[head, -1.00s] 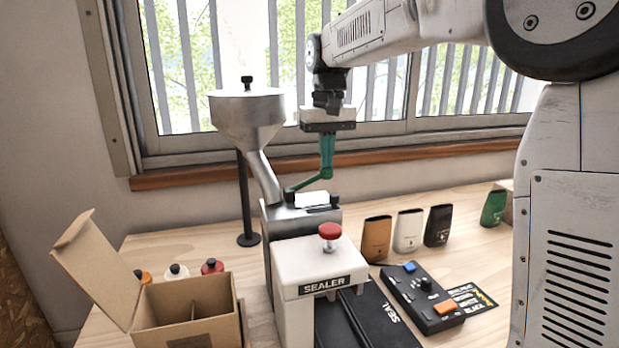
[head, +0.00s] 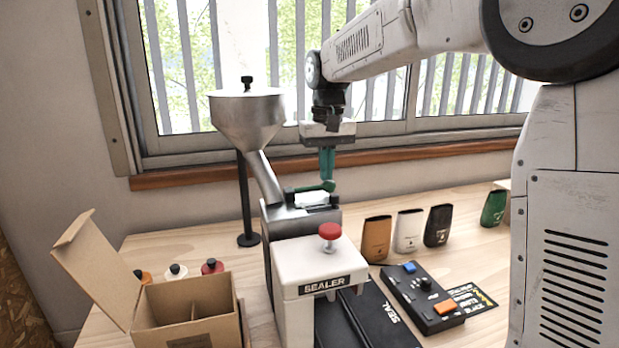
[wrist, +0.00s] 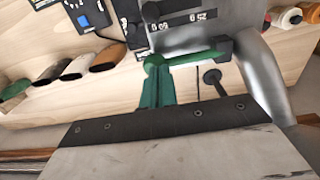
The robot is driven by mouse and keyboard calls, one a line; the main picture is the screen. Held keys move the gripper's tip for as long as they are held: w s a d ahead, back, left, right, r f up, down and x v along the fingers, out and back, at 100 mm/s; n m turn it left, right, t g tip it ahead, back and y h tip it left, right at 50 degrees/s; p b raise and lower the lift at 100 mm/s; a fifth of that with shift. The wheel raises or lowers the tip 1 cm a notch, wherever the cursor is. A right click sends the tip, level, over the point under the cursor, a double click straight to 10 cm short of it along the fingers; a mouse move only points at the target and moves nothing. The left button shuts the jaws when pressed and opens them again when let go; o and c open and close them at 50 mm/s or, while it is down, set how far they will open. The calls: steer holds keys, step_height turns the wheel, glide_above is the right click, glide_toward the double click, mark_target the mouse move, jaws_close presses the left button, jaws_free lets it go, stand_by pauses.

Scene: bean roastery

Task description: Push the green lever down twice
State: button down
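The green lever (head: 310,188) is on the metal dosing machine (head: 300,221) below the hopper; it lies nearly level, with its round knob at the right end. It also shows in the wrist view (wrist: 190,57), running right from the knob to a black pivot. My gripper (head: 327,178) points straight down with its teal fingers together. The fingertips are right at the top of the knob and seem to touch it. In the wrist view my gripper (wrist: 154,70) also meets the knob, and nothing shows between the fingers.
A steel hopper (head: 247,118) stands left of my gripper.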

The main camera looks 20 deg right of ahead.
steer(key=shift+r, duration=3)
steer(key=shift+s, duration=0.4)
steer(key=s+d+f, duration=0.1)
steer(key=s+f, duration=0.3)
steer(key=s, duration=0.7)
steer(key=s+d+f+t, duration=0.1)
steer(key=s+f, duration=0.4)
steer(key=s, duration=0.6)
steer(key=s+d+f, duration=0.1)
steer(key=s+f, duration=0.3)
steer(key=s, duration=0.8)
steer(key=shift+f, duration=0.2)
